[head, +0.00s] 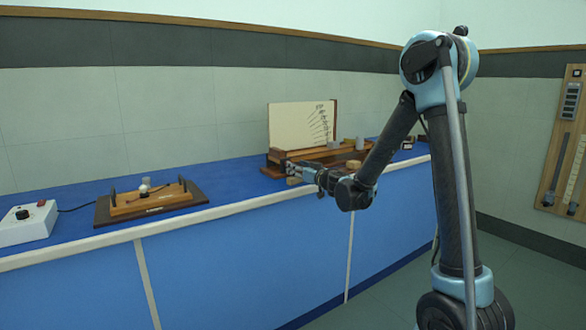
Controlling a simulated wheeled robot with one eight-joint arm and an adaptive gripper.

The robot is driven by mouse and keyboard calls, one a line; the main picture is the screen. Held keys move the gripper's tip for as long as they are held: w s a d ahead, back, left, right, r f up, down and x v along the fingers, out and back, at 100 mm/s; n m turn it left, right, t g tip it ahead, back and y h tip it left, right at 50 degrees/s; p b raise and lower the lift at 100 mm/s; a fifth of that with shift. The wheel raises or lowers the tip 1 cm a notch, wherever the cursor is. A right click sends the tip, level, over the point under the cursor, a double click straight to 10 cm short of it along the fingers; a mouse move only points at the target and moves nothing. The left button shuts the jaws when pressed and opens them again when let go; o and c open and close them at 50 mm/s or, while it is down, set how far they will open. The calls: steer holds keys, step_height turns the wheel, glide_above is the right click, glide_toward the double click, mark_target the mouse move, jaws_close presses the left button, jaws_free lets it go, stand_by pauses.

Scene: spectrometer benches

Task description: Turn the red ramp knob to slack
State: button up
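My gripper (292,170) is at the front of a wooden stand (275,158) on the blue bench, at the picture's middle. It is small in view, and I cannot tell whether its fingers are open or touch anything. I cannot make out a red ramp knob there; the gripper and forearm cover part of the stand's front. A white box (38,232) at the far left has a black knob (22,214) and a small red piece (41,203) on top.
An upright cream board (298,124) with dark lines stands on the wooden stand. A wooden device (150,198) on a dark base sits left of centre on the blue bench (215,180). Bare bench lies between them. A wooden panel (556,150) hangs on the right wall.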

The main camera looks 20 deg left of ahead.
steer(key=shift+x, duration=2.4)
steer(key=shift+c, duration=0.6)
steer(key=c, duration=0.9)
steer(key=shift+d, duration=0.15)
